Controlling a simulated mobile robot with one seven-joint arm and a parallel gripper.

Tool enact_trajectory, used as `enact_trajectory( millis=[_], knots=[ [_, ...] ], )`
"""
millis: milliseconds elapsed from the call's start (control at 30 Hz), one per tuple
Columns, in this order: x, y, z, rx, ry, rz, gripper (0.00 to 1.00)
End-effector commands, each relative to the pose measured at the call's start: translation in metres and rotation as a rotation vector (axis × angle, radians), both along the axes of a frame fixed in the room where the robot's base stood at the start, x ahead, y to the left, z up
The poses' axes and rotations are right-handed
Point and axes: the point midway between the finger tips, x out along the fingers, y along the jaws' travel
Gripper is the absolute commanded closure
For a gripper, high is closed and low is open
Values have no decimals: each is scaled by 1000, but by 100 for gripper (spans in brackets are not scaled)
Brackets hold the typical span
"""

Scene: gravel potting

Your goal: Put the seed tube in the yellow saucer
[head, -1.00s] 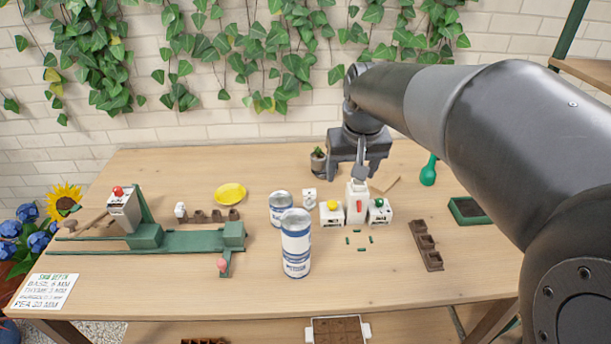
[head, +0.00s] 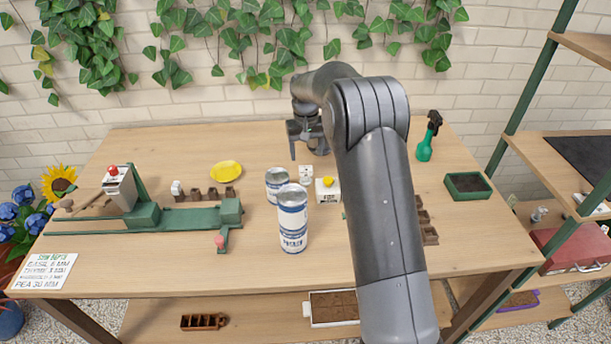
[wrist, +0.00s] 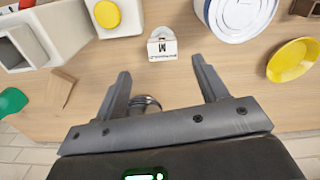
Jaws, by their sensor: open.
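The yellow saucer (head: 226,171) lies on the table left of my gripper; it also shows at the right in the wrist view (wrist: 292,60). My gripper (head: 307,153) is open over the back of the table, its fingers (wrist: 162,68) apart and pointing down. A small white labelled holder (wrist: 162,47) with a rounded top stands beyond the fingertips; it shows in the head view too (head: 306,175). A round grey rim (wrist: 145,103) shows partly between the fingers near their base. I cannot make out the seed tube for certain.
A large blue-and-white can (head: 293,222) and a smaller can (head: 277,186) stand in front of my gripper. A white box with a yellow button (head: 327,190) is to their right. Green tooling (head: 185,218) fills the left. My arm hides the right middle.

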Motion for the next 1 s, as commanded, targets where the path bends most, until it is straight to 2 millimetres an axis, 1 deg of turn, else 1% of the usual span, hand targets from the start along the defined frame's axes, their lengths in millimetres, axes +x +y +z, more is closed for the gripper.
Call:
enact_trajectory(
  millis=[167, 300, 400, 667, 767, 900, 1000],
  knots=[
    [4, 2, -19, -1, 9, 3, 34],
    [4, 2, -42, -1, 9, 3, 34],
    [4, 1, -55, -1, 8, 2, 34],
    [3, 2, -72, -1, 7, 2, 34],
    [2, 3, -84, -1, 9, 3, 34],
    [1, 3, -107, -1, 9, 2, 34],
    [1, 3, -115, -1, 7, 2, 34]
  ],
)
